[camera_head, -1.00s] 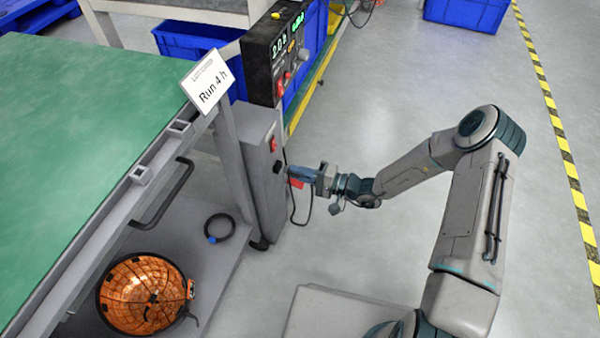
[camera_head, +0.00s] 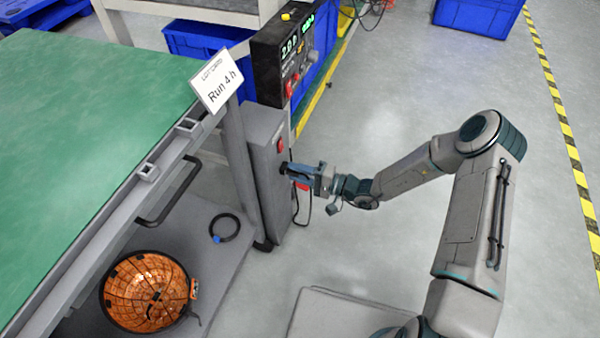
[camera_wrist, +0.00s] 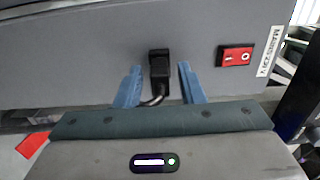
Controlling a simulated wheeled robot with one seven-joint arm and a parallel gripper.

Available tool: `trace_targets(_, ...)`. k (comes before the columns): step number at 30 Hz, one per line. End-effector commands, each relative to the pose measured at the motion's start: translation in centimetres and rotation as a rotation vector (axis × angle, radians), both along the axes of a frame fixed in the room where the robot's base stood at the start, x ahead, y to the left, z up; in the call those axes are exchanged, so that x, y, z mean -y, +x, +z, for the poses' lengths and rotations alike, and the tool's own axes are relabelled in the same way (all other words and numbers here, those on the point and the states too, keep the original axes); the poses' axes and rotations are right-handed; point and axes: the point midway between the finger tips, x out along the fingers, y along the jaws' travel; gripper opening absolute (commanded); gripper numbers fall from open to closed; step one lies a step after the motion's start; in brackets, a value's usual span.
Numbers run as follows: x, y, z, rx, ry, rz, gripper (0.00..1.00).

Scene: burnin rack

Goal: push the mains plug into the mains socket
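The black mains plug (camera_wrist: 160,73) shows in the wrist view at the grey cabinet's face, its cable (camera_wrist: 153,101) curving down and left. The mains socket is a dark spot on the cabinet side in the head view (camera_head: 283,168); in the wrist view the plug covers most of it. The plug appears against or in the socket; I cannot tell how deep. My gripper (camera_head: 290,170) faces the panel close up. In the wrist view its blue fingers (camera_wrist: 160,68) stand either side of the plug, with a gap on both sides.
A red rocker switch (camera_wrist: 235,55) is right of the plug on the grey cabinet (camera_head: 264,140). Floor at right is clear.

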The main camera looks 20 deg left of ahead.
Motion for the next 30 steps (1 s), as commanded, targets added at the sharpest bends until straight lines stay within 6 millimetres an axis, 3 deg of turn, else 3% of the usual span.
trace_targets(9, 0.2, 0.0, 0.0, -0.001, -0.001, -0.001, 0.41)
trace_targets(13, 1.2, 0.0, 0.1, -0.002, -0.002, -0.004, 0.41)
trace_targets(24, 9.2, -0.6, 0.2, -0.002, -0.002, -0.006, 0.41)
trace_targets(30, 12.5, -0.9, 0.1, -0.001, -0.001, -0.003, 0.41)
